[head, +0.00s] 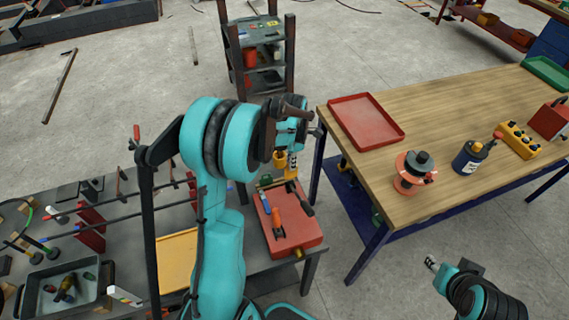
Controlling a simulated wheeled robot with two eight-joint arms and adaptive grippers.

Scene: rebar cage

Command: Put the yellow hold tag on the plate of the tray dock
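My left arm rises through the middle of the head view. Its gripper (291,165) points down above the red case, with small yellow parts at its end. I cannot tell whether one of them is the yellow hold tag, or whether the fingers are open or shut. My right gripper (432,264) is low at the right, off the wooden table's front edge, and its fingers are too small to read. A flat yellow panel (177,260) lies on the grey bench, partly behind my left arm. I cannot identify the tray dock's plate for certain.
A red case (290,240) with tools on top stands on the grey bench. The wooden table (455,115) holds a red tray (367,122), a red spool (413,172), a dark blue can (470,158) and a yellow block (520,138). A dark shelf cart (262,55) stands behind.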

